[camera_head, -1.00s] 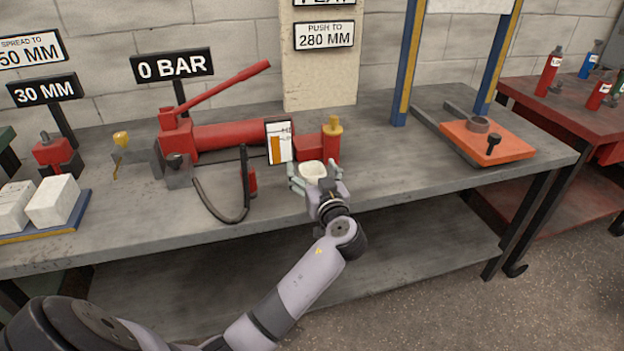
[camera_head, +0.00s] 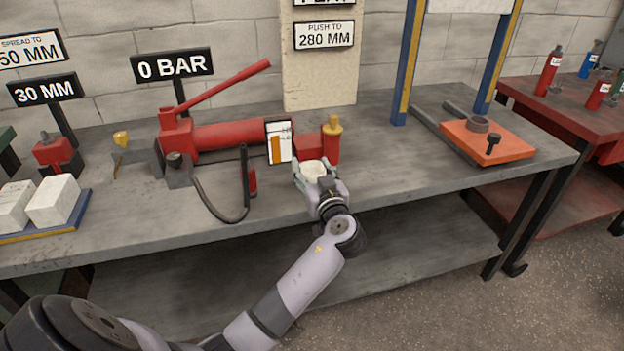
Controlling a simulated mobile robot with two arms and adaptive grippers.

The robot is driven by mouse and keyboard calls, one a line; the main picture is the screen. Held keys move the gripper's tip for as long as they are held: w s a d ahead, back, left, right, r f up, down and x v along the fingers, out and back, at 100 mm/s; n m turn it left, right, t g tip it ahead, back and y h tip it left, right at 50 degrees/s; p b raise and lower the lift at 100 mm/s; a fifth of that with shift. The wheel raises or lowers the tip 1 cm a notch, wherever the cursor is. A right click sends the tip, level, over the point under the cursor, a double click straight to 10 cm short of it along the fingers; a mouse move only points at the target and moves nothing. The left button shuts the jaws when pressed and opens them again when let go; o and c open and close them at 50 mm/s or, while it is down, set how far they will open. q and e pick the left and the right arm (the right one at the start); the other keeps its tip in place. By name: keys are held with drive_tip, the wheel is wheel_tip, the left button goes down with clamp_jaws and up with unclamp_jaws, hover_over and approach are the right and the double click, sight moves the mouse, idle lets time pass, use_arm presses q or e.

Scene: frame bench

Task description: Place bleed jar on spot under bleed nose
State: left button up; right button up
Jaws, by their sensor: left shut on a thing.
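The bleed jar is a small off-white cup (camera_head: 314,168), upright between the fingers of my left gripper (camera_head: 316,177). The gripper is shut on it. Jar and gripper are over the front half of the bench, just in front of the pump's red end block (camera_head: 318,148) with its brass-coloured fitting (camera_head: 333,126). I cannot tell a bleed nose apart on that block, and no marked spot shows under it. I cannot tell whether the jar touches the bench top. My right gripper is not in view.
The red hand pump (camera_head: 228,135) stands behind on the grey bench (camera_head: 400,170), with a black hose (camera_head: 222,217) left of the gripper. An orange plate (camera_head: 488,142) lies to the right. Bench top between is clear.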

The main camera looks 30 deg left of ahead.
use_arm(q)
drive_tip(key=shift+c, duration=0.9)
drive_tip(key=shift+r, duration=0.1)
